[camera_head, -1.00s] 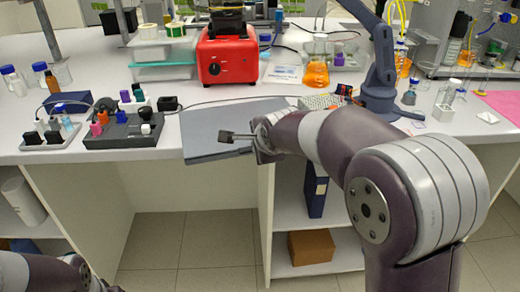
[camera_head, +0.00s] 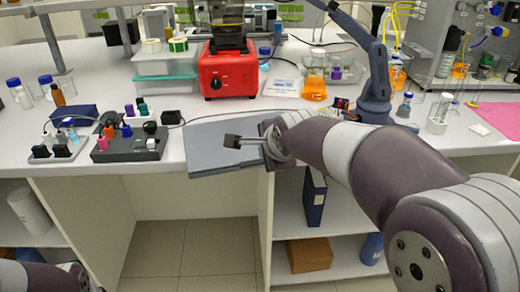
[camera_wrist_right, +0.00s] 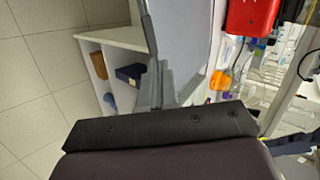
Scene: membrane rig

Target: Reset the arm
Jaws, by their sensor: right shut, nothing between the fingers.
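My right arm (camera_head: 400,165) comes in from the right and reaches left over the front of the bench. Its gripper (camera_head: 232,141) is shut and empty, above the grey laptop-like panel (camera_head: 210,160) at the bench's front edge. In the right wrist view the fingers (camera_wrist_right: 165,85) show edge-on, with the bench edge and the floor beyond. Of my left arm (camera_head: 45,277) only a part shows at the bottom left. Its gripper is outside the frame.
A red device (camera_head: 228,75) stands behind the panel. A flask of orange liquid (camera_head: 314,88) and a blue-grey arm-like stand (camera_head: 376,85) are near my right arm. Small vial racks (camera_head: 128,148) sit to the left. Open shelves (camera_head: 335,265) lie below the bench.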

